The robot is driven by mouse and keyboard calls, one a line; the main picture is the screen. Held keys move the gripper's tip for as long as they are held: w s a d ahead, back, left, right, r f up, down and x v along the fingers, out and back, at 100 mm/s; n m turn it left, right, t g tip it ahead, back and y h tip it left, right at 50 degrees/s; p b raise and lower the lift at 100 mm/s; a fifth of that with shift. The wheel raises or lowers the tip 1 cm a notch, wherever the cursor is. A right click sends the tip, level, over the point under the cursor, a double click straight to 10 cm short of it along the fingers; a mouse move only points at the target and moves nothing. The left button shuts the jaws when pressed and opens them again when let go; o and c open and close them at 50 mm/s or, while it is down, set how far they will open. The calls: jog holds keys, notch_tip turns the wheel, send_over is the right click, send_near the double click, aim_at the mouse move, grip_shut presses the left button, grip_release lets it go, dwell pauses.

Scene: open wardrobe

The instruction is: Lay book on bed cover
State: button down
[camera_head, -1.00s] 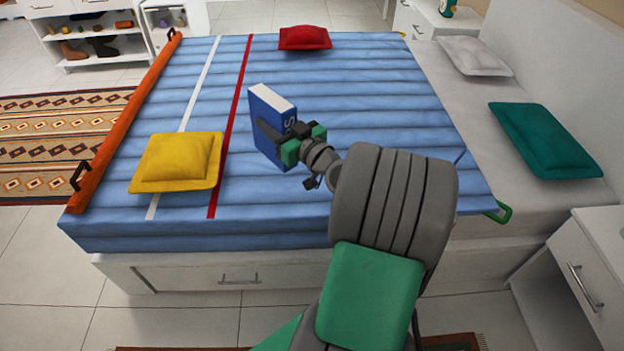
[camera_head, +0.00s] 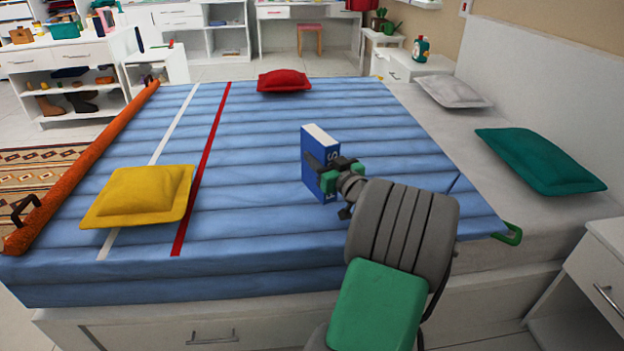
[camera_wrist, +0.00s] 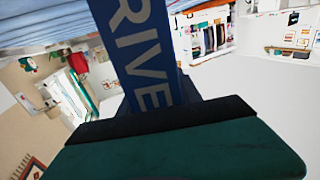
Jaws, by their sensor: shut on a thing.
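A blue book (camera_head: 312,172) with white page edges stands upright in my gripper (camera_head: 326,178), over the middle of the bed cover. My gripper is shut on the book. In the wrist view the book (camera_wrist: 140,50) shows its blue spine with white letters "RIVE" above the gripper's dark edge. The bed cover (camera_head: 260,235) is blue and quilted, with a white and a red stripe at left. I cannot tell whether the book's lower edge touches the cover.
A yellow pillow (camera_head: 140,195) lies on the cover at left, a red pillow (camera_head: 284,80) at its far edge. A green pillow (camera_head: 540,160) and a grey pillow (camera_head: 453,91) lie at right. An orange bar (camera_head: 85,165) runs along the left edge. The cover around the book is clear.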

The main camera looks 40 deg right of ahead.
aim_at(313, 172)
jog(key=shift+w+f, duration=1.05)
jog(key=shift+f, duration=0.15)
jog(key=shift+w+f+b, duration=0.2)
jog(key=shift+f+b, duration=0.55)
jog(key=shift+f, duration=0.35)
jog(key=shift+w+f+b, duration=0.2)
jog(key=shift+f+b, duration=0.5)
jog(key=shift+f, duration=0.35)
jog(key=c, duration=0.8)
grip_release()
jog(key=shift+r+p, duration=0.2)
jog(key=shift+p, duration=0.15)
jog(key=p+v, duration=0.1)
jog(key=v, duration=1.1)
